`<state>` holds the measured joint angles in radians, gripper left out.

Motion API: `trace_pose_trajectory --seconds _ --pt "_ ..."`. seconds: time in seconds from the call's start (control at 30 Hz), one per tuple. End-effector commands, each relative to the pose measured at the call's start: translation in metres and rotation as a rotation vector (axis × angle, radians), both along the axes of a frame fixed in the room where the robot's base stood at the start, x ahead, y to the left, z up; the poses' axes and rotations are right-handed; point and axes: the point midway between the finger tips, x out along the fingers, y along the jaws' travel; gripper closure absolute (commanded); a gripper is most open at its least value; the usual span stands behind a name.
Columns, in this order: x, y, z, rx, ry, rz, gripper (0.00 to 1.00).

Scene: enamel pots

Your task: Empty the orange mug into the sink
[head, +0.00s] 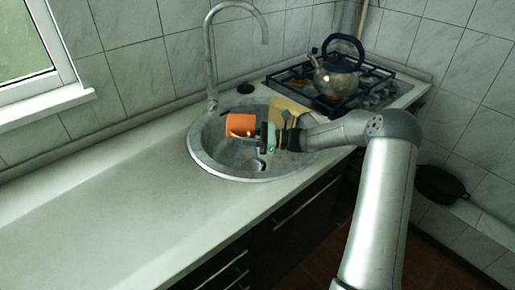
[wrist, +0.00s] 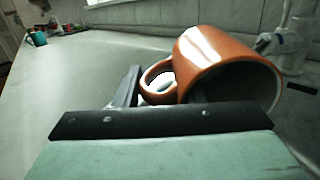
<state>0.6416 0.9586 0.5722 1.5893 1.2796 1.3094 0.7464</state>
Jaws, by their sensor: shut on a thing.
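The orange mug (head: 239,124) is held over the sink (head: 199,153), inside its round rim in the head view. My gripper (head: 262,135) is on the mug's right side there. In the wrist view the mug (wrist: 205,52) is tipped well over, with its open mouth toward the lower right. Its handle (wrist: 150,78) reaches in between the dark fingers of my gripper (wrist: 140,102), which is shut on the mug. Part of the mug is hidden behind the near finger. I see no liquid pouring, and the mug's inside is too dark to judge its contents.
The tap (head: 210,62) arches above the sink's back left. A yellowish board (head: 291,106) lies at the sink's right side, near the hob (head: 372,88) with a kettle (head: 337,78). A dark pan (head: 440,185) is at the right.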

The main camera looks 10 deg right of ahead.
Motion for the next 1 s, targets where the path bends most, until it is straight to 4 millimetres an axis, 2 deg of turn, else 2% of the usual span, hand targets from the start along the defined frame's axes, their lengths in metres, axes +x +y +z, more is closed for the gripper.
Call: trace_pose_trajectory --seconds 0.03,0.1,0.13,0.17,0.23,0.47,1.0 --pt "0.001 0.003 -0.004 -0.039 0.005 0.002 1.0" --pt "0.002 0.015 -0.036 -0.274 0.048 0.009 1.0" --pt "0.004 0.024 -0.03 -0.337 0.061 0.01 1.0" --pt "0.005 0.027 -0.032 -0.376 0.073 0.008 1.0" --pt "0.006 0.025 -0.04 -0.396 0.087 0.001 1.0" --pt "0.006 0.026 -0.039 -0.451 0.099 0.002 1.0" --pt "0.008 0.034 -0.059 -0.901 0.194 0.005 1.0"
